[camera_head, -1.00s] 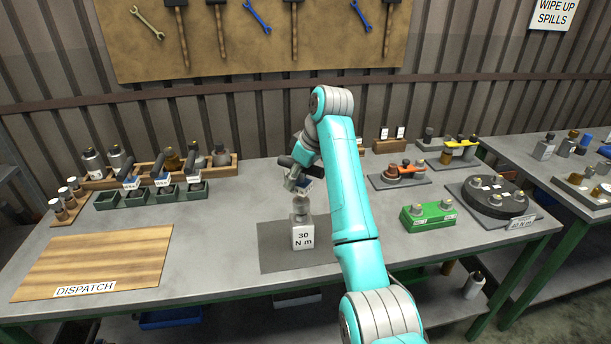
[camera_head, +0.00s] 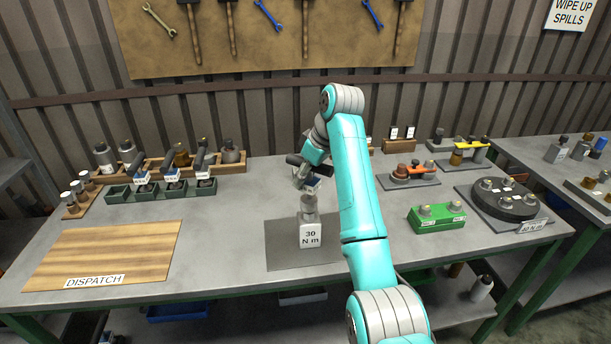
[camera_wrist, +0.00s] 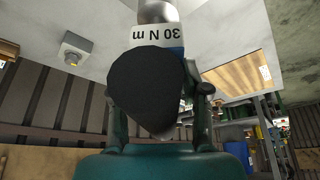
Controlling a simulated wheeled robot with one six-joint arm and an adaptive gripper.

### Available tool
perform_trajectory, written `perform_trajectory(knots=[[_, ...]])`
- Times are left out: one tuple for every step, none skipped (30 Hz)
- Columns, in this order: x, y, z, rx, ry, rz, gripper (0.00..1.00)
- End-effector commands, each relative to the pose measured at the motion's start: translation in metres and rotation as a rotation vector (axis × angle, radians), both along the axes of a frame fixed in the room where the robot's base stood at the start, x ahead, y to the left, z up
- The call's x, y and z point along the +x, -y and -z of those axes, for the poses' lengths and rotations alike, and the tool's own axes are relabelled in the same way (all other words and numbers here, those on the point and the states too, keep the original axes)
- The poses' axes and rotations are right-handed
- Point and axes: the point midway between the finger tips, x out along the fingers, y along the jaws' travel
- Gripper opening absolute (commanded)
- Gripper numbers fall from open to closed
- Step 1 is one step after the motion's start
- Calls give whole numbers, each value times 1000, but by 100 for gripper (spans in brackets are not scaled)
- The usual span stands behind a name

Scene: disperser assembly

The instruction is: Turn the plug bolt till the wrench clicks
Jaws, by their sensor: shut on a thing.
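The body labelled 30 N m (camera_head: 311,232) stands upright on a dark grey mat (camera_head: 285,255) near the bench's front. A grey metal neck (camera_head: 308,202) rises from its top. My gripper (camera_head: 311,168) is above it, shut on a torque wrench with a dark handle (camera_head: 294,160) and a blue and white label (camera_head: 314,182).
A wooden dispatch board (camera_head: 110,250) lies at left. Green bins (camera_head: 120,193) with other wrenches stand behind it. At right are a green block (camera_head: 437,220) and a black round fixture (camera_head: 503,202) on a plate. The bench between board and mat is clear.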

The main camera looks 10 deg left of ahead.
Motion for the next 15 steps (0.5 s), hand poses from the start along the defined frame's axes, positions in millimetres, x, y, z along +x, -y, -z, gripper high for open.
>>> perform_trajectory(knots=[[0,0,-1,1,3,0,0],[0,0,-1,1,2,-1,0],[0,0,0,1,2,0,0],[0,0,0,1,2,0,0],[0,0,1,1,2,0,0],[0,0,1,1,2,0,0],[0,0,2,1,2,0,0],[0,0,3,1,3,1,0],[0,0,4,1,3,1,0],[0,0,4,1,3,1,0],[0,0,5,1,3,0,0],[0,0,6,1,3,0,0],[0,0,7,1,3,0,0],[0,0,7,1,3,0,0],[0,0,8,1,3,0,0]])
